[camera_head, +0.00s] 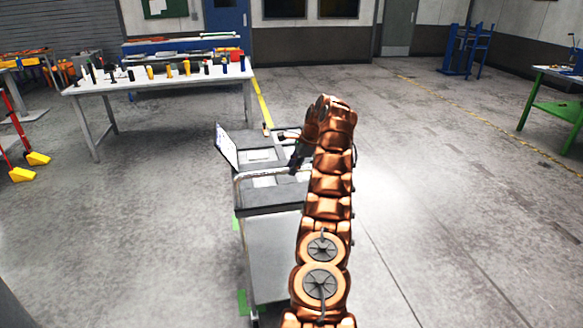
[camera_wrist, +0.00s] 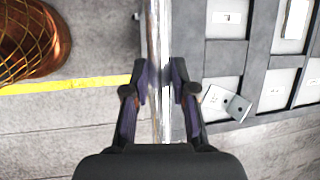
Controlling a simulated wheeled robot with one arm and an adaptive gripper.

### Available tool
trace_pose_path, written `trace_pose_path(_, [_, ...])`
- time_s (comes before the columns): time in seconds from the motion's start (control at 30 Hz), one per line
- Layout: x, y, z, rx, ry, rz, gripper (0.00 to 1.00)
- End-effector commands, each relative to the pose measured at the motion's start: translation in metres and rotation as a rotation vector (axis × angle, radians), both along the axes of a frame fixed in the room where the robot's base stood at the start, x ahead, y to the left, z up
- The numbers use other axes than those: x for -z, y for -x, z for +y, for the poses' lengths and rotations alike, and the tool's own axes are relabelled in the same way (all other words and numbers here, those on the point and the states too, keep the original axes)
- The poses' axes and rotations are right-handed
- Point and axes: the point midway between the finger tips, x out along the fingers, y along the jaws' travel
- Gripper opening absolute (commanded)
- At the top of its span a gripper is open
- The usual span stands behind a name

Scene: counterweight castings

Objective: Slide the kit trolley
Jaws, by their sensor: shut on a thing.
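The kit trolley (camera_head: 275,250) stands on the floor in front of me, partly hidden behind my arm. Its top is a grey tray with several recessed compartments, also seen in the wrist view (camera_wrist: 255,60). A tilted pale panel (camera_head: 227,146) stands at its left edge. My gripper (camera_head: 297,160) is at the trolley's top. In the wrist view my gripper (camera_wrist: 160,82) has a finger on each side of the trolley's shiny metal rail (camera_wrist: 157,30) and is shut on it. A small silver plate with holes (camera_wrist: 237,106) lies by the compartments.
A white table (camera_head: 160,82) with several upright tools stands behind to the left. Green marks (camera_head: 243,300) lie on the floor by the trolley's left side. A green-legged bench (camera_head: 550,105) and a blue stand (camera_head: 466,52) are at right. The floor between is open.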

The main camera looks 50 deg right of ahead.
Motion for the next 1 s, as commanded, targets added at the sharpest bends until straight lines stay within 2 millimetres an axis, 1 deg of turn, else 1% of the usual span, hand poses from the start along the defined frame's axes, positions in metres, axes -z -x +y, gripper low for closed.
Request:
trace_pose_path(0.33, [0.0035, 0.0032, -0.001, 0.005, -0.008, 0.005, 0.0])
trace_pose_path(0.37, [0.0034, 0.0034, -0.0008, 0.003, -0.01, 0.003, 0.27])
trace_pose_path(0.6, [0.0027, 0.0016, 0.0002, 0.0, -0.008, 0.003, 0.51])
trace_pose_path(0.87, [0.0026, 0.0009, 0.0002, 0.003, -0.003, 0.007, 0.51])
trace_pose_path(1.0, [-0.0025, -0.0054, 0.007, -0.017, -0.001, 0.005, 0.51])
